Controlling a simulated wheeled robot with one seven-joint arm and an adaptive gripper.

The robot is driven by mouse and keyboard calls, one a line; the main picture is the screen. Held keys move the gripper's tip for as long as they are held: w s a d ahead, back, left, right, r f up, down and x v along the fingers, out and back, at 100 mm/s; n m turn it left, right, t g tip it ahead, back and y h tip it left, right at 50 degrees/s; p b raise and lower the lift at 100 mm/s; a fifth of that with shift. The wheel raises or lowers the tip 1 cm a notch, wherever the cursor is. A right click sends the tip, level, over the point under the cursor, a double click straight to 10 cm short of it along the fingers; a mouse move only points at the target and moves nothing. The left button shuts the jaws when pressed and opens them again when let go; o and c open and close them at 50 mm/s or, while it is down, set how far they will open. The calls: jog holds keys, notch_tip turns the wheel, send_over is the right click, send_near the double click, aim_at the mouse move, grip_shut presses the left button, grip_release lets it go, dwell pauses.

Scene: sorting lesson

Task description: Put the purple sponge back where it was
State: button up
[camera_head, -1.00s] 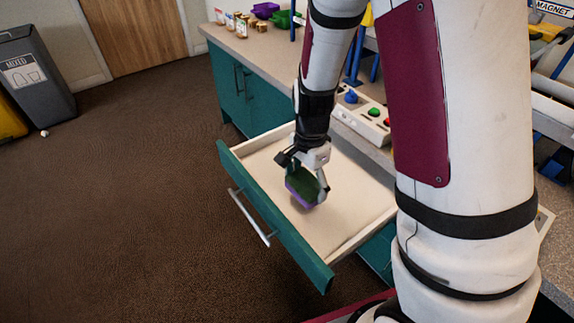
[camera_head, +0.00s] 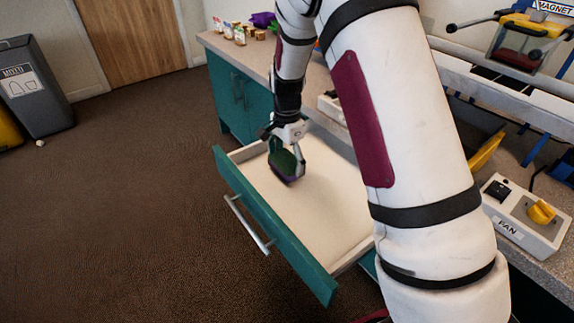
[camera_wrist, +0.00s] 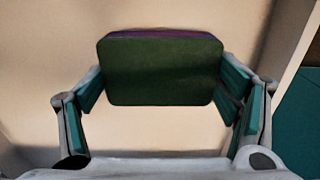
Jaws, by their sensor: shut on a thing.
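The sponge (camera_head: 284,163) has a dark green face and a purple layer along its lower side. My gripper (camera_head: 286,150) is shut on it and holds it over the open drawer (camera_head: 330,190), near its far left part. In the wrist view the sponge (camera_wrist: 160,70) sits between both fingers, green face toward the camera, with a thin purple strip at its top edge. Whether the sponge touches the drawer floor, I cannot tell.
The drawer has a teal front (camera_head: 275,225) with a metal handle (camera_head: 248,223) and is otherwise empty where visible. A counter (camera_head: 250,55) behind holds small packets (camera_head: 228,30) and a purple item (camera_head: 262,19). A fan switch box (camera_head: 515,220) stands at right.

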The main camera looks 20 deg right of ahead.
jog(key=shift+f, duration=0.6)
jog(key=shift+f, duration=0.1)
jog(key=o, duration=1.2)
jog(key=shift+c, duration=0.2)
